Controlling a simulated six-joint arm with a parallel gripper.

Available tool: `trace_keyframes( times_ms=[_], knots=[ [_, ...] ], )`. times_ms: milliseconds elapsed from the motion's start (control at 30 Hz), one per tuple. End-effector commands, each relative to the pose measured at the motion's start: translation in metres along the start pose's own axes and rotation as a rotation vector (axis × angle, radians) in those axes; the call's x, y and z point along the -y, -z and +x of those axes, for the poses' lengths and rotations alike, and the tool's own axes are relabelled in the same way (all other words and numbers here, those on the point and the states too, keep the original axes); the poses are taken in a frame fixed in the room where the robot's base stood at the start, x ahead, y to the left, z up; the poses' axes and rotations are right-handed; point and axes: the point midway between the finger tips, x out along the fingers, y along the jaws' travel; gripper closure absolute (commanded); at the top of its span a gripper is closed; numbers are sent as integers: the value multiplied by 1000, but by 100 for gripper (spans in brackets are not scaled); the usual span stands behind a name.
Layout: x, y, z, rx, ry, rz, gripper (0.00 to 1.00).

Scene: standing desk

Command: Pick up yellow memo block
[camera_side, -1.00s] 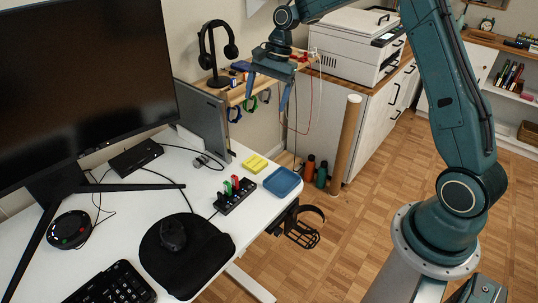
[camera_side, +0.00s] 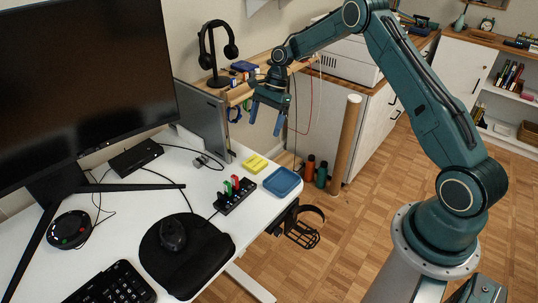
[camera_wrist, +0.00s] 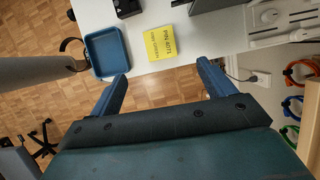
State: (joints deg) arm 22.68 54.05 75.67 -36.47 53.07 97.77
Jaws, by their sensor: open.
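The yellow memo block (camera_side: 255,164) lies on the white desk near its far right corner, just left of a blue tray. In the wrist view the memo block (camera_wrist: 161,42) shows dark writing on its top and sits ahead of the fingers, near the desk edge. My gripper (camera_side: 266,118) hangs above and beyond the block in the side view, apart from it. In the wrist view my gripper's (camera_wrist: 163,84) two blue fingers are wide apart with nothing between them.
The blue tray (camera_side: 282,182) stands beside the block at the desk's edge. A black hub (camera_side: 235,196) with red and green sticks stands in front of it. A laptop (camera_side: 204,117) stands upright behind. A brown tube (camera_side: 345,146) rises right of the desk.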

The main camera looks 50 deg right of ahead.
Motion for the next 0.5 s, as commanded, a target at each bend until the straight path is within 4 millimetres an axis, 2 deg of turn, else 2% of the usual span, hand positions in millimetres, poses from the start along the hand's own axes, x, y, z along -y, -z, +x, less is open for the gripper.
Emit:
trace_keyframes(
  times_ms=[500],
  knots=[
    [-1,0,69,0,-3,-1,18]
  ],
)
